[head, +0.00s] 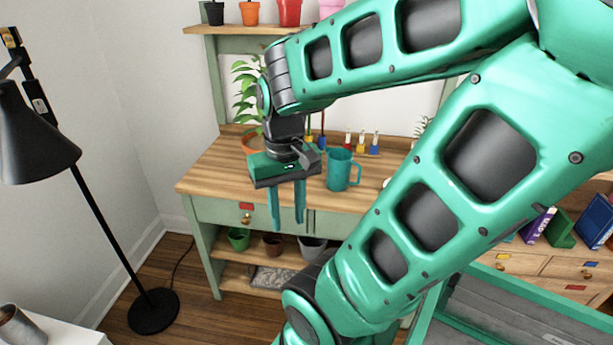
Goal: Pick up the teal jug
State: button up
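The teal jug (339,170) stands upright on the wooden top of a green bench (215,172), with its handle toward the right. My gripper (287,224) hangs to the left of the jug and nearer to me, fingers pointing down. Its two teal fingers are apart with nothing seen between them, so it is open. The fingers show against the front of the bench and do not touch the jug. The jug is almost fully in view.
A potted plant (245,95) stands behind my gripper on the bench. Small coloured bottles (361,143) stand behind the jug. A shelf (228,28) with pots is above. Pots (272,244) sit on the lower shelf. A black floor lamp (40,135) stands at the left.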

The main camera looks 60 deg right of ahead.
aim_at(341, 171)
jog(key=u, duration=0.05)
jog(key=k, duration=2)
jog(key=z, duration=1)
jog(key=i, duration=1.45)
jog(key=u, duration=0.05)
